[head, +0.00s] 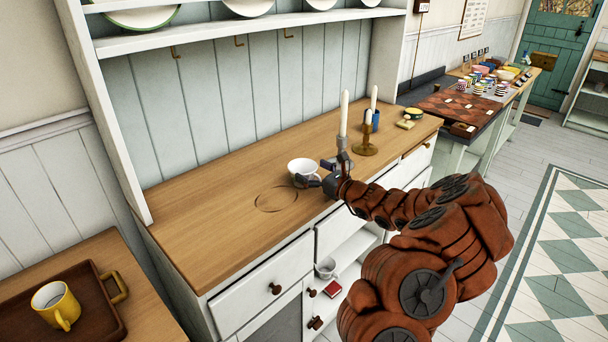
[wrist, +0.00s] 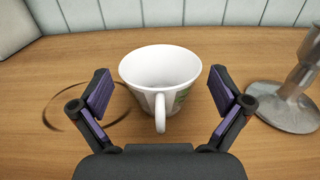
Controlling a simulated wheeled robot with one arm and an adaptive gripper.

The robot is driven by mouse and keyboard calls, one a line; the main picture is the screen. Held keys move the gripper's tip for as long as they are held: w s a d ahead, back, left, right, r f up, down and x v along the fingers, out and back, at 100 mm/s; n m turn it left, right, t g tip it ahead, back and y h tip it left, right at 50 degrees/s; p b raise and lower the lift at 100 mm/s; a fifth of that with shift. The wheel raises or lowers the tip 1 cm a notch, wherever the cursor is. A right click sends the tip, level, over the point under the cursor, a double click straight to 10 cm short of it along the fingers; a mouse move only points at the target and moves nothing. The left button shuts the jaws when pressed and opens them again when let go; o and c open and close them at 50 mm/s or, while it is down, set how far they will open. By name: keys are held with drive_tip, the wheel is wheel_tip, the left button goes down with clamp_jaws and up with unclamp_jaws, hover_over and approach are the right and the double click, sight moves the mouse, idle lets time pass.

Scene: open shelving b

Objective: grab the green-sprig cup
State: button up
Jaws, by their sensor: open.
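A white cup (wrist: 160,76) with a bit of green marking on its right side stands upright on the wooden dresser top, its handle facing me. It also shows in the head view (head: 302,170), partly hidden by my gripper. My gripper (wrist: 160,95) is open, with one finger on each side of the cup. I see gaps between the fingers and the cup. In the head view my gripper (head: 318,176) reaches in from the right at the cup's near side.
A grey metal candlestick base (wrist: 285,105) stands just right of my right finger. A brass candlestick (head: 366,140) stands farther right. A dark ring mark (head: 276,199) lies on the bare wood to the left. A yellow mug (head: 55,304) sits on a brown tray (head: 98,322) at lower left.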

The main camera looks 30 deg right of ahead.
drive_tip(key=shift+x, duration=1.1)
drive_tip(key=c, duration=0.9)
